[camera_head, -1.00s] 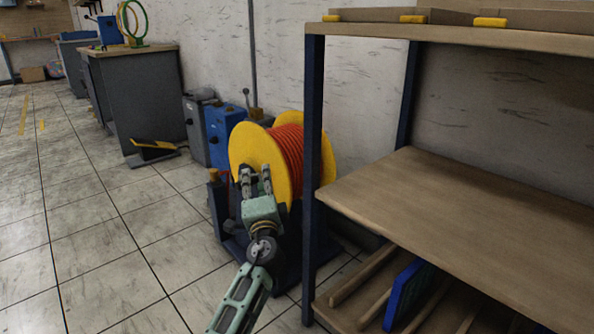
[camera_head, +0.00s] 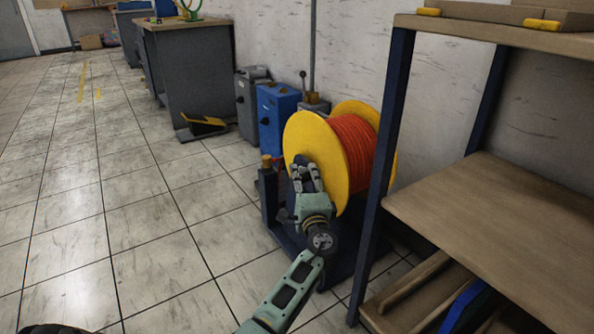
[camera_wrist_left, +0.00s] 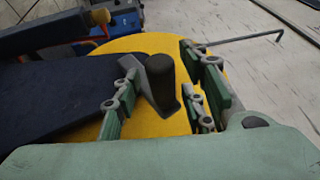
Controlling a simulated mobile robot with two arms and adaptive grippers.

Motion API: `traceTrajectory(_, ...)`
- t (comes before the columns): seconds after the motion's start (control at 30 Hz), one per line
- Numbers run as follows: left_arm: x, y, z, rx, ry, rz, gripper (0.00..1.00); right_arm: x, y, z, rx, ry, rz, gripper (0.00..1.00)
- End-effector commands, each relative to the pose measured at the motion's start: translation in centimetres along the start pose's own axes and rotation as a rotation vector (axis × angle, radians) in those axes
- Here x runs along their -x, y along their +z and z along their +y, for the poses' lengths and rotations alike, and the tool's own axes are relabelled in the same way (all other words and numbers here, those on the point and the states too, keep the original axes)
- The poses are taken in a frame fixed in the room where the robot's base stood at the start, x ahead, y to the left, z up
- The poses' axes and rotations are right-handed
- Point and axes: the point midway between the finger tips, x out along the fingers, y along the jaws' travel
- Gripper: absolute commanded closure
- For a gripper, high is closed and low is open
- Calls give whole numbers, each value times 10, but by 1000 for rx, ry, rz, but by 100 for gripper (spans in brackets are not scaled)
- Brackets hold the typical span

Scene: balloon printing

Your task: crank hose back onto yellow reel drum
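The yellow reel drum (camera_head: 298,133) with orange-red hose (camera_head: 354,150) wound on it stands on a dark blue stand (camera_head: 269,205) beside the shelf. My left gripper (camera_head: 308,172) is in front of the drum's near flange. In the left wrist view, a dark upright crank knob (camera_wrist_left: 160,78) on a grey crank arm (camera_wrist_left: 162,101) stands between the spread fingers of my left gripper (camera_wrist_left: 160,92), against the yellow flange (camera_wrist_left: 145,128). The fingers look open, one on each side of the knob, with a gap visible. My right gripper is not in view.
A wooden shelf with dark blue posts (camera_head: 384,165) stands close to the drum on the right. Blue (camera_head: 278,118) and grey (camera_head: 250,104) boxes stand by the wall behind. The tiled floor (camera_head: 150,222) to the left is clear.

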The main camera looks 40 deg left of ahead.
Motion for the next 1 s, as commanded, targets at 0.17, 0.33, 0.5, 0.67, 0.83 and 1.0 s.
traceTrajectory(0.17,1,-2,-1,1,0,0,61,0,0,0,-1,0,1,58)
traceTrajectory(0.33,1,-2,-1,1,0,0,64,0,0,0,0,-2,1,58)
traceTrajectory(0.5,1,-2,-1,1,0,0,79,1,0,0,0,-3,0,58)
traceTrajectory(0.67,1,-1,0,-1,2,-1,93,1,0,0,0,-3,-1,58)
traceTrajectory(0.83,1,-1,1,-2,3,-1,100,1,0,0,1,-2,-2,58)
traceTrajectory(1.0,1,0,2,-3,4,-2,100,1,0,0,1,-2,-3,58)
